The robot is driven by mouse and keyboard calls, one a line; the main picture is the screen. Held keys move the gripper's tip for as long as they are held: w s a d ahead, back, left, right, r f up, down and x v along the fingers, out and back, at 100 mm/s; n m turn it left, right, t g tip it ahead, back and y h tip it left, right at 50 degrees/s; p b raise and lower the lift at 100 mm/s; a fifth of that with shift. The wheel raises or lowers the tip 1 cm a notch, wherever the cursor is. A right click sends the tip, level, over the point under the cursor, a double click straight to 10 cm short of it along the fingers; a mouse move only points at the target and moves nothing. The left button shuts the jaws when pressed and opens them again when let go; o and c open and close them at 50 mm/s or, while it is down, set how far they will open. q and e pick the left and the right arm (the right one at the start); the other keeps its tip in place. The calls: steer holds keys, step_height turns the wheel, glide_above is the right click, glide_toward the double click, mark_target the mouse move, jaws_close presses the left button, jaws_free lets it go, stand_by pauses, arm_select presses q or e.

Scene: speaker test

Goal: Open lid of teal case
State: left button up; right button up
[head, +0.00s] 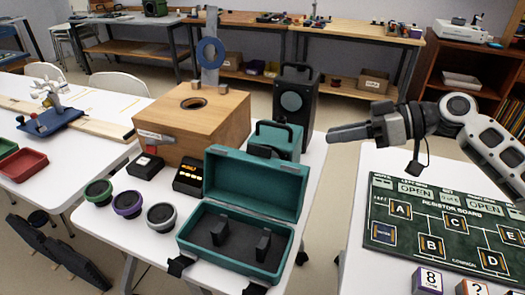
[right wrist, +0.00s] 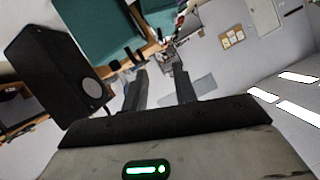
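The teal case (head: 236,257) stands on the white table in the middle of the head view. Its lid (head: 256,182) is raised and leans back from the hinge, so the dark inside shows with two black upright holders (head: 263,244). Two black latches (head: 180,265) hang at its front. My right gripper (head: 333,133) is to the right of the case and above the gap between the tables, apart from the lid. In the right wrist view its fingers (right wrist: 161,78) are spread with nothing between them. My left gripper is not clearly in view.
Behind the case stand a teal box with a handle (head: 277,138), a black speaker (head: 295,95) and a wooden box (head: 192,118). Several round cups (head: 161,216) and small black devices (head: 188,178) are at its left. A green resistor board (head: 447,228) lies on the right table.

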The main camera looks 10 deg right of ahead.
steer(key=p+x, duration=0.2)
steer(key=x, duration=1.3)
steer(key=shift+a+f+p, duration=0.1)
steer(key=shift+a+p, duration=0.3)
jaws_close()
